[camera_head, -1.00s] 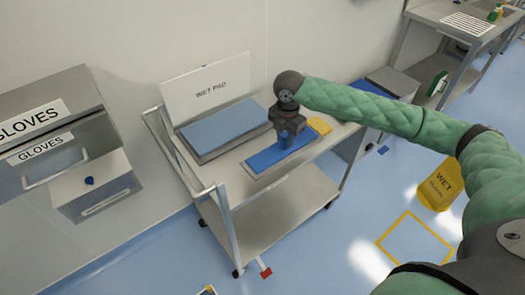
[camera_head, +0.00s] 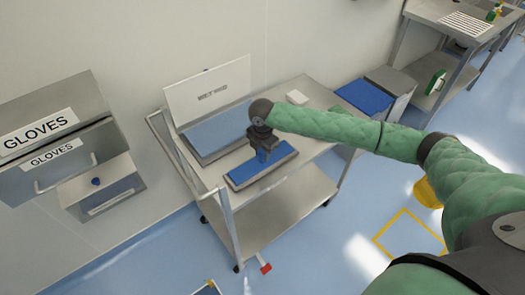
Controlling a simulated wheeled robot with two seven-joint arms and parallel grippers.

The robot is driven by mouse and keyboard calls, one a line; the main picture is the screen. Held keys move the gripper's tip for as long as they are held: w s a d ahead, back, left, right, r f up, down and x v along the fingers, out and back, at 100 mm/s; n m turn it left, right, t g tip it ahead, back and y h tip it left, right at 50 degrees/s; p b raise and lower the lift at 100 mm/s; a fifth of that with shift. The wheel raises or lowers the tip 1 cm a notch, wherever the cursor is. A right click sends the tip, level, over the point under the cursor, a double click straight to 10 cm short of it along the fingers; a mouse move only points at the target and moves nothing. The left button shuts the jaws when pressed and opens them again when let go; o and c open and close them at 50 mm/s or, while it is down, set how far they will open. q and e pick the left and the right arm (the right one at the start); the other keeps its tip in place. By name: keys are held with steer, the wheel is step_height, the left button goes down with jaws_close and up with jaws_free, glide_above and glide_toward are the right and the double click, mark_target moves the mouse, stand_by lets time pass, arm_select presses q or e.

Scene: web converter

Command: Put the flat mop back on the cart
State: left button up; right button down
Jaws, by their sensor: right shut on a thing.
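The cart (camera_head: 262,222) is a grey metal trolley with two shelves against the wall. The flat mop (camera_head: 279,165) is a blue, long flat head with a pale lower edge and a small blue block on top. It lies level over the front of the cart's top shelf; I cannot tell whether it rests there or is just above. My right gripper (camera_head: 263,148) points down and is shut on the block of the mop, hiding part of it. My left gripper is not in view.
A tray with a blue pad (camera_head: 215,130) and a white raised lid (camera_head: 207,95) stands behind the mop on the cart. A small white item (camera_head: 297,97) lies at the back right. Glove boxes (camera_head: 60,140) are at left. A blue-topped bin (camera_head: 365,96) stands right of the cart.

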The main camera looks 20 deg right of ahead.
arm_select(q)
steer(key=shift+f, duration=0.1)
arm_select(e)
steer(key=shift+f, duration=0.1)
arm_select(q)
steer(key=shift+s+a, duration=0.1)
arm_select(e)
steer(key=shift+f, duration=0.1)
steer(key=c, duration=1.1)
jaws_free()
steer(key=shift+c, duration=0.2)
steer(key=shift+r, duration=0.25)
step_height(320, 180, up, 11)
steer(key=b, duration=0.4)
steer(key=shift+f, duration=0.2)
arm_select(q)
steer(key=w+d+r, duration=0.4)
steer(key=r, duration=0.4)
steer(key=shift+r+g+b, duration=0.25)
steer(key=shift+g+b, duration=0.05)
arm_select(e)
steer(key=shift+r, duration=0.55)
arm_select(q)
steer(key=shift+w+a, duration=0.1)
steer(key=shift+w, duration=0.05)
